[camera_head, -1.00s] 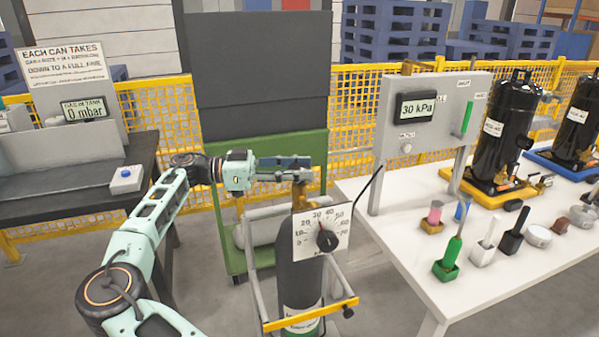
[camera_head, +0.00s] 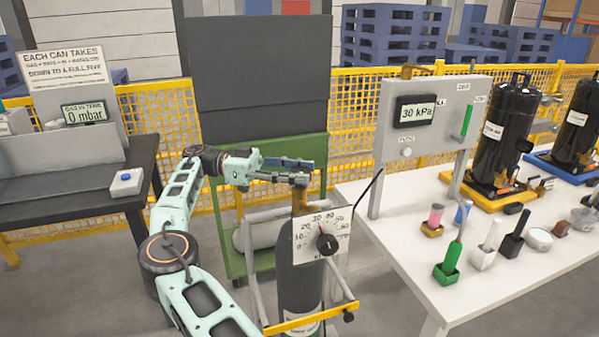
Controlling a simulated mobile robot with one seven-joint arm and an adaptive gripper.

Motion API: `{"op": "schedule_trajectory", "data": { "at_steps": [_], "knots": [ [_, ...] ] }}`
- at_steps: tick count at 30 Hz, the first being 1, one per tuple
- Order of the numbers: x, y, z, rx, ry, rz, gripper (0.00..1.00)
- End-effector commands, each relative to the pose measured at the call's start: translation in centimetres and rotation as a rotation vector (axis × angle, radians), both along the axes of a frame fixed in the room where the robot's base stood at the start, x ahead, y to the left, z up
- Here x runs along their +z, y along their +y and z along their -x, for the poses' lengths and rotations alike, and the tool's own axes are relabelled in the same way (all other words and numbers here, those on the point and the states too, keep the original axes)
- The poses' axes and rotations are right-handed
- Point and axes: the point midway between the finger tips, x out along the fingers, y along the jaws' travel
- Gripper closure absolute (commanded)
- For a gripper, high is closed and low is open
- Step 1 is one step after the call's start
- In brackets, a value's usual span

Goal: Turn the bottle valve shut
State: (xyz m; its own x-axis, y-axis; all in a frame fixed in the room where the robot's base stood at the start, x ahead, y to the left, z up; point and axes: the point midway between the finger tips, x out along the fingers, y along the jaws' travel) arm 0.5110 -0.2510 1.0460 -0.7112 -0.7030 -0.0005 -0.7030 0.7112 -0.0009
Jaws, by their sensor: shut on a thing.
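The grey gas bottle (camera_head: 299,270) stands upright in a cart with a yellow bar. Its brass valve (camera_head: 299,200) is at the top, just under my gripper's fingertips. My gripper (camera_head: 299,174) reaches in from the left and is shut on the valve's top. The fingers hide most of the part they hold, so I cannot tell how far it is turned. A white dial plate (camera_head: 308,243) with a black knob (camera_head: 327,244) sits in front of the bottle, its red pointer near 30. The panel display (camera_head: 416,111) reads 30 kPa.
A white table (camera_head: 400,260) at the right bears tools in holders and black cans (camera_head: 503,125). A green cart (camera_head: 226,240) stands behind the bottle. A dark bench (camera_head: 75,200) with a 0 mbar display (camera_head: 84,113) is at the left. A yellow fence (camera_head: 355,110) runs behind.

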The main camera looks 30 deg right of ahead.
Motion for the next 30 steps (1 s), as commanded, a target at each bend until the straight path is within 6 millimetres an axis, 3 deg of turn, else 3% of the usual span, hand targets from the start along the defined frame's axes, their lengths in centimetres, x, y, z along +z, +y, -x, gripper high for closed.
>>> {"op": "schedule_trajectory", "data": {
  "at_steps": [6, 7, 12, 22, 30],
  "knots": [
    [0.0, 0.0, 0.0, 0.001, 0.001, 0.001, 0.86],
    [0.1, 0.0, 0.0, 0.001, 0.001, 0.001, 0.6],
    [0.0, 0.0, 0.0, 0.001, 0.0, 0.0, 0.44],
    [0.5, 0.0, 0.0, 0.001, -0.001, -0.001, 0.44],
    [5.1, 0.0, 0.0, 0.002, -0.004, 0.0, 0.44]
  ]
}}
